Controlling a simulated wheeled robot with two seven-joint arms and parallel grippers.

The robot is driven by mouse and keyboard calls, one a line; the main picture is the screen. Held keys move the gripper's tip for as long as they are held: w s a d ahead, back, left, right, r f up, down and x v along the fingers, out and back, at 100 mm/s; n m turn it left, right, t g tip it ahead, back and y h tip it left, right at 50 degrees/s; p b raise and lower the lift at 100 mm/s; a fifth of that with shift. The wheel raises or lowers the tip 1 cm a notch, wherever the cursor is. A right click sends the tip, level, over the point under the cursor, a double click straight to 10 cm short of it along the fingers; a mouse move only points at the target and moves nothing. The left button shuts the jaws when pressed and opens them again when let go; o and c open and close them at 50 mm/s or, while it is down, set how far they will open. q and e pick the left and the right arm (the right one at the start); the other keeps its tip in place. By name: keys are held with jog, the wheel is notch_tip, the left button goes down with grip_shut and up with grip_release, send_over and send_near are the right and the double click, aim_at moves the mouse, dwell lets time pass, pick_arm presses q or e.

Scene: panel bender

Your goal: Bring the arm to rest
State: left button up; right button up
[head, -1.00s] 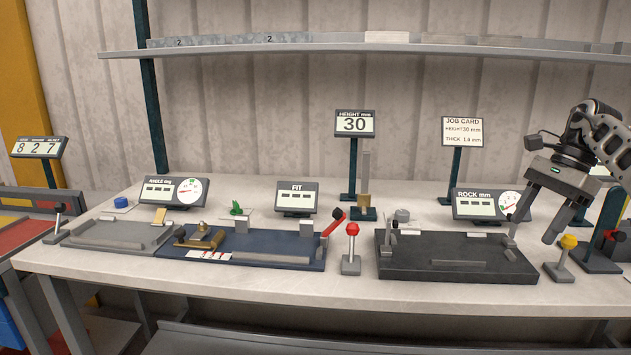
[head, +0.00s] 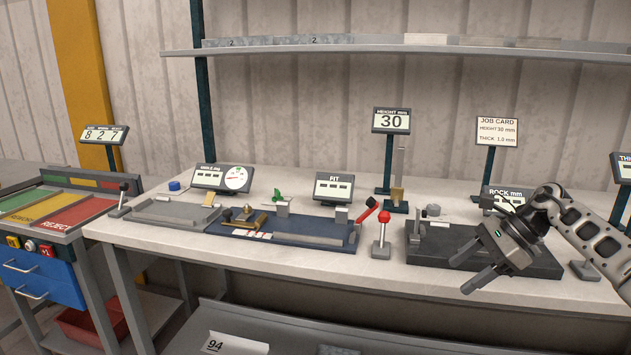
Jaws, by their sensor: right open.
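My right gripper (head: 474,271) comes in from the right in the head view. Its two fingers are spread apart with nothing between them. It hangs in front of the black rock fixture (head: 430,249) at the right of the bench and hides part of it. The rock display (head: 502,197) is partly covered by my arm. My left gripper is out of the picture.
The light bench (head: 330,272) carries a blue fit fixture (head: 290,228), a grey angle fixture (head: 165,214) and a red-knobbed lever (head: 383,232). A sorting cart (head: 60,222) with coloured panels stands at the left. A shelf (head: 400,48) runs along the wall.

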jog(key=s+a+f+m+t+y, duration=0.25)
jog(key=a+m, duration=0.25)
jog(key=a, duration=0.3)
jog(key=s+a+f+m+t+y, duration=0.1)
jog(key=a+f+m+t+y, duration=0.2)
jog(key=a, duration=0.5)
jog(key=s+a+f+m+t+y, duration=0.1)
jog(key=s+a+f+m+y, duration=0.2)
jog(key=a+m, duration=0.4)
jog(key=s+d+f+m+t+h, duration=0.1)
jog(key=s+d+f+m+h, duration=0.1)
jog(key=s+f+m+h, duration=0.4)
jog(key=s+d+f+m+t+h, duration=0.1)
jog(key=s+f+m+h, duration=0.6)
jog(key=s+m, duration=1)
jog(key=d+f+m, duration=0.1)
jog(key=m, duration=1)
jog(key=shift+m, duration=0.4)
jog(key=shift+f, duration=0.15)
